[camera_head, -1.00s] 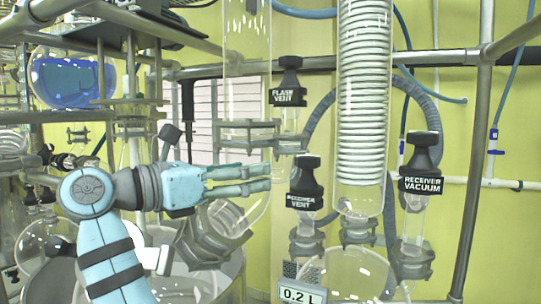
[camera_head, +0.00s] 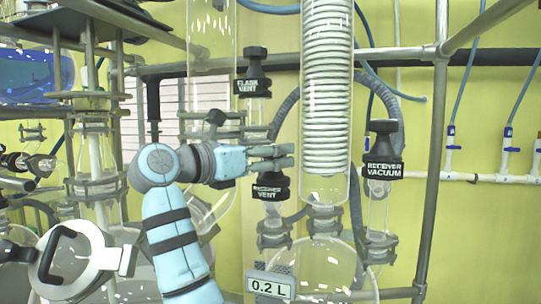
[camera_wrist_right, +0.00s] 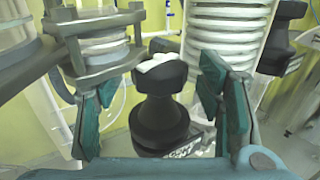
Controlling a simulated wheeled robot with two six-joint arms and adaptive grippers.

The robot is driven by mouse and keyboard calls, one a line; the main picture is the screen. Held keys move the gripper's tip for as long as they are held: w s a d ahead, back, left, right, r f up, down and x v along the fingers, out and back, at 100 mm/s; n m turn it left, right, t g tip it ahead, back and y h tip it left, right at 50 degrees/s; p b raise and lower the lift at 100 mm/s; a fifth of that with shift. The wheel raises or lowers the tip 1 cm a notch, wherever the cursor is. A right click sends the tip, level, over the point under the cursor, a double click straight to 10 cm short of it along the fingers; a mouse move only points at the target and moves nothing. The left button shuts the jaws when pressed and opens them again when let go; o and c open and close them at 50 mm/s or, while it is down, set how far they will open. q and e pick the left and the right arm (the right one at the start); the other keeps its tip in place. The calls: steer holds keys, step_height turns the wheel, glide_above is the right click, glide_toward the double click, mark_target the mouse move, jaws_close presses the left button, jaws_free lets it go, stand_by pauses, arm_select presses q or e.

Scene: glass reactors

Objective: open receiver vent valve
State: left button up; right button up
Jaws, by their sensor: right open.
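The receiver vent valve (camera_head: 271,188) is a black knob with a labelled collar on a glass stem, left of the coiled condenser. My right gripper (camera_head: 288,156) is level with the top of this knob in the head view and hides part of it. In the right wrist view the black knob (camera_wrist_right: 160,95) stands between the two teal fingers of my right gripper (camera_wrist_right: 158,78), which are spread apart with space on both sides. I see no contact. The label is mostly hidden there. My left gripper is not in view.
The flask vent valve (camera_head: 253,75) is above and to the left, the receiver vacuum valve (camera_head: 384,150) to the right. The glass condenser (camera_head: 326,90) stands close behind. A metal clamp (camera_wrist_right: 95,40) lies close to the left finger.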

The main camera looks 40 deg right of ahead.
steer(key=shift+d, duration=0.1)
steer(key=c, duration=1.1)
steer(key=shift+s+f+n+t+b, duration=0.1)
steer(key=shift+f+n+t+b, duration=0.15)
steer(key=shift+n+t+b, duration=0.65)
steer(key=shift+c, duration=0.2)
steer(key=n+t+b, duration=0.1)
steer(key=t, duration=0.1)
steer(key=n+t+y+b, duration=0.1)
steer(key=t, duration=0.1)
steer(key=shift+s+d+y+b, duration=0.1)
steer(key=shift+s+y+b, duration=0.05)
steer(key=shift+y+b, duration=0.2)
steer(key=n+t+y+b, duration=0.1)
steer(key=t, duration=0.1)
steer(key=n+t+y+b, duration=0.1)
steer(key=n+t+y, duration=0.1)
steer(key=shift+s+d, duration=0.15)
steer(key=shift+s, duration=0.05)
steer(key=shift+d+r+n+t+y+b, duration=0.1)
steer(key=shift+n+t+y+b, duration=1)
steer(key=shift+n+t+y, duration=0.75)
steer(key=shift+y, duration=0.3)
steer(key=o, duration=1.1)
steer(key=shift+o, duration=0.2)
steer(key=shift+r, duration=0.1)
